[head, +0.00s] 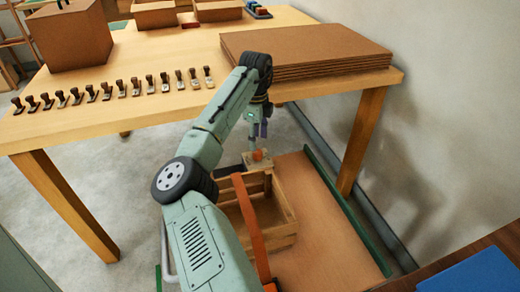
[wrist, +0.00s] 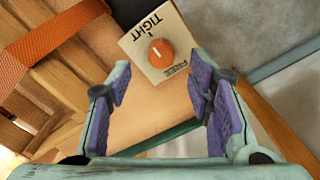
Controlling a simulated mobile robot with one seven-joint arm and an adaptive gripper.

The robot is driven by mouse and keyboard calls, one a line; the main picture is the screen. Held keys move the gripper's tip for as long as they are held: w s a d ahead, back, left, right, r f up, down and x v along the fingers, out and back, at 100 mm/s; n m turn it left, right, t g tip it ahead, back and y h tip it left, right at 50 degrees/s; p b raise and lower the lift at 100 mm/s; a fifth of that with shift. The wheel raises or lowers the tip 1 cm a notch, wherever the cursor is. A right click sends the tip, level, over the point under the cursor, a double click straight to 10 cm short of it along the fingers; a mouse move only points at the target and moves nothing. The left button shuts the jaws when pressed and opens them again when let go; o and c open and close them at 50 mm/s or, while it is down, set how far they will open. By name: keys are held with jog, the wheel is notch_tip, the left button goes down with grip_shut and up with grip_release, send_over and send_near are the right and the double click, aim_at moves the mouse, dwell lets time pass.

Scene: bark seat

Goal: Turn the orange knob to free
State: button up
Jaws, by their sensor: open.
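The orange knob (wrist: 161,53) sits on a pale square plate (wrist: 143,62) marked TIGHT on its upper-left side and FREE on its lower-right side. The white line on the knob points toward the TIGHT side. In the head view the knob (head: 258,154) shows small at the back of the wooden crate, just below the end of my arm. My gripper (wrist: 160,82) is open and empty. Its purple-padded fingers stand apart on either side of the knob in the wrist view, and do not touch it.
The slatted crate (head: 283,232) stands on a brown board with green edges (head: 345,208). An orange strap (head: 248,218) runs over the crate. The wooden table (head: 160,62) is behind, with stacked brown sheets (head: 305,50) and a row of small stamps. A wall is on the right.

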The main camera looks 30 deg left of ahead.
aim_at(257, 151)
notch_tip(257, 151, down, 6)
jog(key=shift+w+f+p, duration=0.1)
jog(key=shift+f+p, duration=0.1)
jog(key=shift+p, duration=0.3)
grip_shut()
dwell(0.4)
